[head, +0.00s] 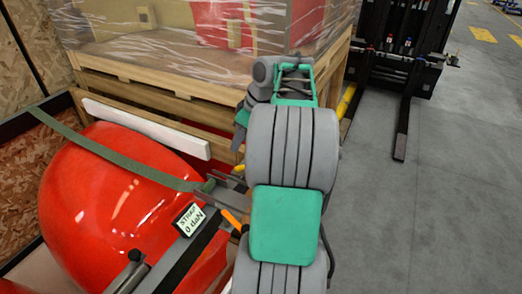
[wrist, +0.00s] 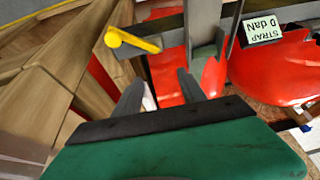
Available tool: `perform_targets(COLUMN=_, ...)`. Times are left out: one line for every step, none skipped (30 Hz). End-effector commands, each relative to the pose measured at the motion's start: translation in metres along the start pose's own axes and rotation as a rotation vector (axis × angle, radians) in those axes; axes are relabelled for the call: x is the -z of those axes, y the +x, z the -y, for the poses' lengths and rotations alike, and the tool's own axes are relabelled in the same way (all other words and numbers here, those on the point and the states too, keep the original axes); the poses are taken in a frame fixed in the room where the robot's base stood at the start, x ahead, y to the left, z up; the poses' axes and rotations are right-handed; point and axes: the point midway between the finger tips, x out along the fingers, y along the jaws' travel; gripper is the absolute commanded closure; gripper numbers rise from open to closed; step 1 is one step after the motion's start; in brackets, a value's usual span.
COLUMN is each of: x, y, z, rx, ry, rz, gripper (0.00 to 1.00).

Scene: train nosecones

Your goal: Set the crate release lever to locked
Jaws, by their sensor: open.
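A yellow lever (wrist: 132,40) with a rounded end sticks out from a dark bar in the wrist view, up and left of my fingertips. It looks like the crate release lever; no lock marking is readable. In the head view a small yellow part (head: 239,168) shows beside my arm, probably the same lever, mostly hidden. My gripper (wrist: 160,92) is open and empty, its two dark fingers pointing toward the bar and grey upright. The fingers are apart from the lever in the picture; the depth gap is unclear. My arm hides the gripper in the head view.
A glossy red nosecone (head: 110,200) lies at left under a green strap (head: 110,153). A tag (head: 190,219) reads "STRAP 0 daN". An orange handle (head: 233,221) is beside it. A wrapped wooden crate (head: 150,90) stands behind. Grey floor (head: 430,190) at right is clear.

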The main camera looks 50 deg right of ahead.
Motion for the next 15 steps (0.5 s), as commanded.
perform_targets(x=-0.026, y=-0.004, z=-0.031, rx=-0.002, ry=-0.011, rz=-0.006, gripper=0.52)
perform_targets(x=-0.038, y=-0.007, z=-0.044, rx=-0.003, ry=-0.027, rz=-0.010, gripper=0.52)
perform_targets(x=-0.051, y=-0.010, z=-0.057, rx=-0.005, ry=-0.045, rz=-0.015, gripper=0.52)
perform_targets(x=-0.058, y=-0.012, z=-0.063, rx=-0.006, ry=-0.056, rz=-0.017, gripper=0.52)
perform_targets(x=-0.063, y=-0.012, z=-0.068, rx=-0.005, ry=-0.066, rz=-0.019, gripper=0.52)
perform_targets(x=-0.068, y=-0.011, z=-0.071, rx=-0.005, ry=-0.073, rz=-0.020, gripper=0.52)
perform_targets(x=-0.070, y=-0.009, z=-0.073, rx=-0.005, ry=-0.077, rz=-0.020, gripper=0.52)
perform_targets(x=-0.070, y=-0.006, z=-0.072, rx=-0.005, ry=-0.080, rz=-0.021, gripper=0.52)
perform_targets(x=-0.070, y=0.000, z=-0.072, rx=-0.004, ry=-0.081, rz=-0.021, gripper=0.52)
perform_targets(x=-0.070, y=0.006, z=-0.071, rx=-0.003, ry=-0.080, rz=-0.020, gripper=0.52)
perform_targets(x=-0.069, y=0.012, z=-0.071, rx=-0.002, ry=-0.081, rz=-0.020, gripper=0.52)
perform_targets(x=-0.069, y=0.020, z=-0.071, rx=-0.003, ry=-0.080, rz=-0.020, gripper=0.52)
perform_targets(x=-0.068, y=0.025, z=-0.071, rx=-0.003, ry=-0.079, rz=-0.021, gripper=0.52)
perform_targets(x=-0.068, y=0.032, z=-0.071, rx=-0.002, ry=-0.079, rz=-0.021, gripper=0.52)
perform_targets(x=-0.068, y=0.039, z=-0.071, rx=-0.003, ry=-0.079, rz=-0.020, gripper=0.52)
